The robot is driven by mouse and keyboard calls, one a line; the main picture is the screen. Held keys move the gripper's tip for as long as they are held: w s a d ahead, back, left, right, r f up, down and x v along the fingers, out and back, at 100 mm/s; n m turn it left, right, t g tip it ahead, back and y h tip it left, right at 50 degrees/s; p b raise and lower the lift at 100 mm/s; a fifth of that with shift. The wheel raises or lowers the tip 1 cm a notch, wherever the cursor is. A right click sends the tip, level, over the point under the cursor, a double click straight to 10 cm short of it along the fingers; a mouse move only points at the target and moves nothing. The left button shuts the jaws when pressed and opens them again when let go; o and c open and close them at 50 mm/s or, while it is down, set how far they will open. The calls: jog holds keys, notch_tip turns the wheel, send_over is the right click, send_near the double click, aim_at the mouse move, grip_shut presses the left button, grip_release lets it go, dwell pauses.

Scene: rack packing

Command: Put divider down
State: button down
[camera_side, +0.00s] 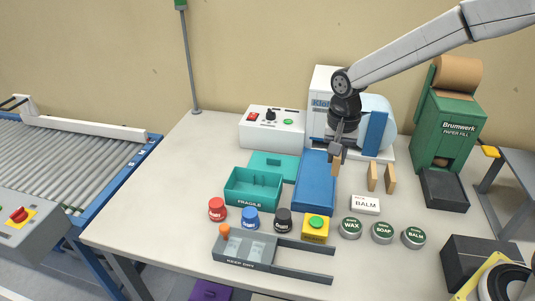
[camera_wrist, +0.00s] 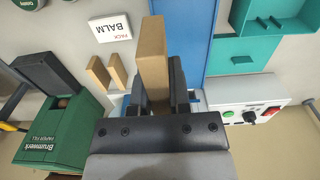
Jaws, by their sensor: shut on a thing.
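My gripper (camera_side: 338,150) is shut on a tan cardboard divider (camera_wrist: 152,52), which stands upright between the dark fingers. In the side view the held divider (camera_side: 336,166) hangs at the right edge of the blue mat (camera_side: 314,186). I cannot tell whether its lower end touches anything. Two more tan dividers (camera_side: 372,176) (camera_side: 390,178) stand on the table just right of it; they also show in the wrist view (camera_wrist: 98,72) (camera_wrist: 117,70). The teal FRAGILE bin (camera_side: 253,204) stands left of the blue mat, with its teal lid (camera_side: 274,165) behind.
A white BALM card (camera_side: 365,205) lies in front of the standing dividers. Round tins (camera_side: 382,232) and coloured jars (camera_side: 250,217) line the front. The white control box (camera_side: 271,128) and green paper-fill machine (camera_side: 449,125) stand behind. The grey tray (camera_side: 245,252) is at the front edge.

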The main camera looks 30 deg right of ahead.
jog(key=w+a+f, duration=0.2)
jog(key=w+a, duration=0.5)
jog(key=w+a+f, duration=0.3)
jog(key=w+a, duration=0.3)
jog(key=w, duration=0.1)
jog(key=shift+w+a, duration=0.15)
jog(key=shift+a, duration=0.25)
jog(key=shift+f, duration=0.15)
jog(key=shift+f, duration=3.1)
jog(key=shift+f, duration=0.1)
jog(key=shift+f, duration=1.75)
jog(key=shift+f, duration=0.15)
